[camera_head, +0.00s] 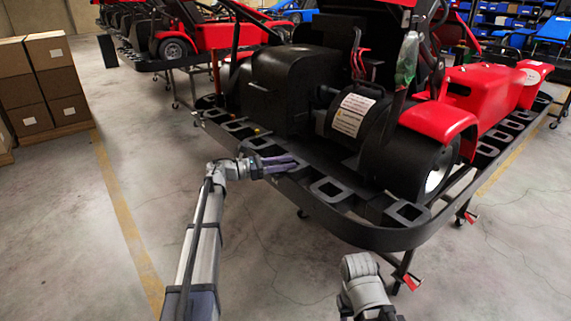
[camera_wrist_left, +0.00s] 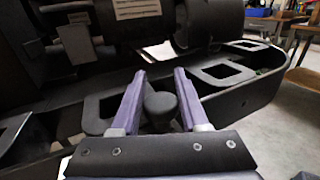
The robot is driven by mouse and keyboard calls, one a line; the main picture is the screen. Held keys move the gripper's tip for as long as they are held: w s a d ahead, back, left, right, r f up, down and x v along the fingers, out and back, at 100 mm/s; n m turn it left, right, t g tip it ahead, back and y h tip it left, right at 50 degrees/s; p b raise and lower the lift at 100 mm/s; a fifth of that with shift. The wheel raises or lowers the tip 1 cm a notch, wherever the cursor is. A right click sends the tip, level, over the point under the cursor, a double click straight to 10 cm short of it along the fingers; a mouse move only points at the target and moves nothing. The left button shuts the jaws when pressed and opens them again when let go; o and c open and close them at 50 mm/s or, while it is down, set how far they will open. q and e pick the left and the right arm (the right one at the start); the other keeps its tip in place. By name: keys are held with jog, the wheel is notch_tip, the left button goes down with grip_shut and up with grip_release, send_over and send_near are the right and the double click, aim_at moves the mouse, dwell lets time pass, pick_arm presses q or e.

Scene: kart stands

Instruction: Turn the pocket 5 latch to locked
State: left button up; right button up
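The kart's black bumper frame (camera_head: 392,238) carries a row of square pockets; I can read no pocket numbers. In the left wrist view, a dark round-topped knob (camera_wrist_left: 161,103) stands between the two purple fingers of my left gripper (camera_wrist_left: 160,88). It looks like a latch knob, but its locked or unlocked position cannot be told. The fingers are spread on either side of it, with a gap visible on the left. In the head view my left gripper (camera_head: 279,163) reaches over the near edge of the bumper, hiding the knob. Part of my right arm shows at the bottom, but its fingers do not.
A black engine housing with a white warning label (camera_head: 352,115) and a rear wheel (camera_head: 415,160) rise just behind the pockets. Stacked cardboard boxes (camera_head: 48,85) stand at far left. Red-tagged stand legs (camera_head: 405,270) are below the bumper. The floor in front is clear.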

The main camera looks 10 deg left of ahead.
pick_arm(q)
jog(key=o, duration=0.4)
jog(key=shift+v, duration=3.85)
jog(key=shift+r, duration=0.1)
